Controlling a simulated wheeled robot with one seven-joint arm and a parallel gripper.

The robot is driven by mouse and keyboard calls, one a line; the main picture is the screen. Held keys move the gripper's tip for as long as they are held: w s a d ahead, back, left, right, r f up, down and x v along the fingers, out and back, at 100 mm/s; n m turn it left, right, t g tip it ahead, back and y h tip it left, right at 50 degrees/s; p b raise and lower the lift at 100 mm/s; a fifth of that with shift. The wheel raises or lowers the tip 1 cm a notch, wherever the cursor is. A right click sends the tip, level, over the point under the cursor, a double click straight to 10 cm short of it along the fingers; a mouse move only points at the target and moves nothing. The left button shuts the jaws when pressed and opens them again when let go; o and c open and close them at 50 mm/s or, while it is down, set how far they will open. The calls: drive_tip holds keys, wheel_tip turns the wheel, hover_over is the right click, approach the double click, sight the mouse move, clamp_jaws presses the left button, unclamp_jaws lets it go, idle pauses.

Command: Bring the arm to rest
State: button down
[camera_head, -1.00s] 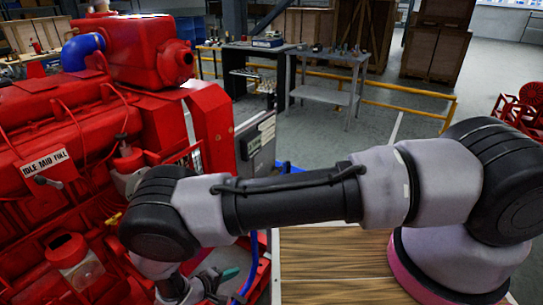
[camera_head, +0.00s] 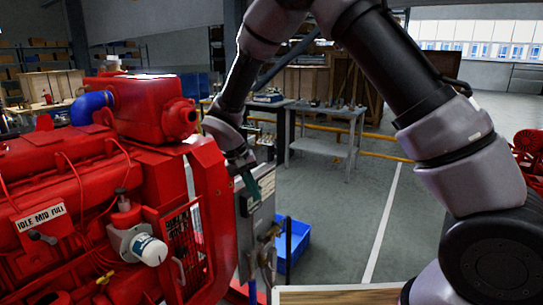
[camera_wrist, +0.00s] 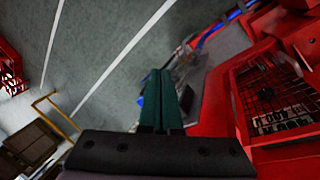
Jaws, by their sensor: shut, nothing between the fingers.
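My arm is raised and bent, with its elbow out of the top of the head view. My gripper (camera_head: 254,188) hangs on the far side of the red engine (camera_head: 75,185), in front of a grey panel box (camera_head: 256,230). In the wrist view its green fingers (camera_wrist: 162,100) lie side by side, shut, with nothing visible between them. The red engine's grille (camera_wrist: 270,98) shows to the right of the fingers, apart from them in the picture.
A blue bin (camera_head: 294,243) stands on the floor beyond the engine. A grey table (camera_head: 327,147) with small items and wooden crates are behind. A wooden board top (camera_head: 335,296) is at the bottom. Grey floor (camera_head: 340,205) is open to the right.

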drive_tip(key=s+d+r+m+t+y, duration=0.15)
drive_tip(key=d+r+m+y, duration=0.25)
drive_tip(key=d+r, duration=1.45)
drive_tip(key=s+d+r+m+t+y, duration=0.2)
drive_tip(key=s+d+r+t, duration=0.2)
drive_tip(key=s+d+r, duration=0.7)
drive_tip(key=s, duration=0.3)
drive_tip(key=shift+s, duration=0.25)
